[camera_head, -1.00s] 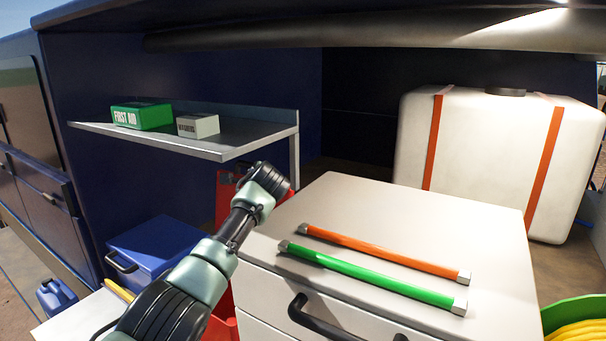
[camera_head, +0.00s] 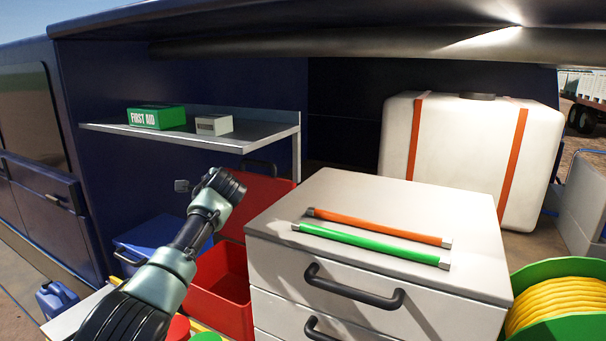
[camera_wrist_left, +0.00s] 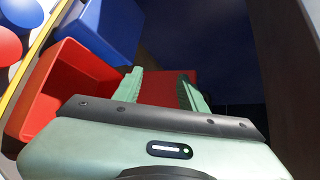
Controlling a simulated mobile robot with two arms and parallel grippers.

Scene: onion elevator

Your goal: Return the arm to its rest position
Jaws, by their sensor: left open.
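My left arm reaches in from the lower left of the head view, above an open red box (camera_head: 222,300). The fingers are hidden there behind the wrist. In the left wrist view my left gripper (camera_wrist_left: 165,88) is open, with its two green fingers apart and nothing between them. The red box also shows to the left of the fingers in that view, and a blue box (camera_wrist_left: 108,28) lies beyond it. My right gripper is in neither view.
A white drawer cabinet (camera_head: 380,272) stands right of the arm, with an orange rod (camera_head: 380,228) and a green rod (camera_head: 370,247) on top. A metal shelf (camera_head: 215,141) holds a green first aid box (camera_head: 157,117). A white tank (camera_head: 470,150) stands behind. A yellow hose reel (camera_head: 560,305) is at right.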

